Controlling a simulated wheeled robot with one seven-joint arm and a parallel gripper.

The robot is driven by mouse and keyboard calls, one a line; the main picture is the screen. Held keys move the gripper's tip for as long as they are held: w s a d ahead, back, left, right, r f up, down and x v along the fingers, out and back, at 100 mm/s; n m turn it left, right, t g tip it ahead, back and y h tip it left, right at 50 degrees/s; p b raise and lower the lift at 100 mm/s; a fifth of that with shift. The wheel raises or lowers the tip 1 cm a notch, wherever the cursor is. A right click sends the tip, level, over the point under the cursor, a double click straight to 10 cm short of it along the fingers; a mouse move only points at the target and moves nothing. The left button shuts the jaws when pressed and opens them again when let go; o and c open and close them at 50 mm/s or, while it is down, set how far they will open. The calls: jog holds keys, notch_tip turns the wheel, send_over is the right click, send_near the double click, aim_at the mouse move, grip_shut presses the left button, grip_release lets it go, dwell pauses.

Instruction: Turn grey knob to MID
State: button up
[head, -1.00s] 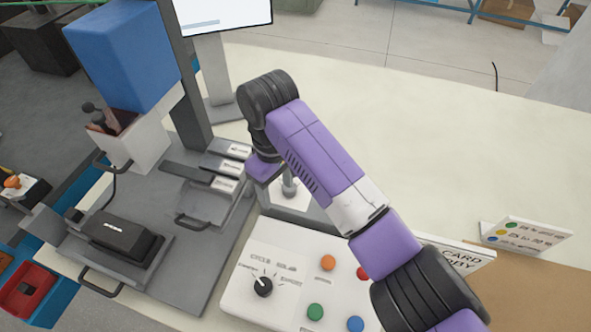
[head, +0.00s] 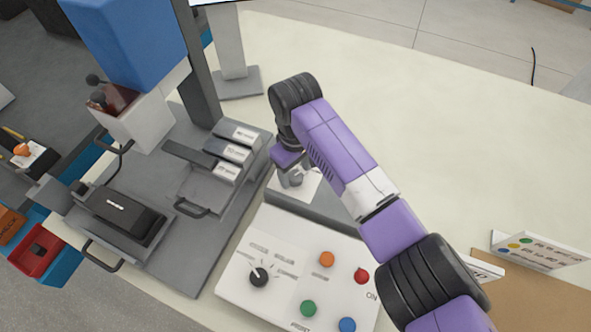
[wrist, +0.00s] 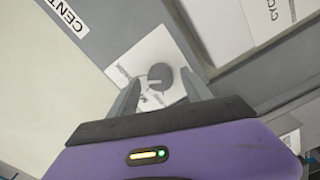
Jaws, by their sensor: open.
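The grey knob (wrist: 160,75) is a dark round cap on a white plate (wrist: 150,50) with small printed labels, seen in the wrist view. A pale pointer shape shows at its lower left; I cannot read which label it points to. My gripper (wrist: 162,78) is open, one finger on each side of the knob, and I cannot tell whether they touch it. In the head view my gripper (head: 292,176) is over the white plate (head: 309,187) on a grey block, and the knob is mostly hidden there.
A white panel (head: 235,290) with a black knob (head: 258,277) and several coloured buttons stands in front. A grey fixture (head: 215,200) with labelled slots is to the left. A small sign (head: 540,248) stands at right.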

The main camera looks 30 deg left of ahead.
jog(key=shift+f, duration=0.4)
grip_shut()
jog(key=n, duration=0.4)
jog(key=shift+n, duration=2.4)
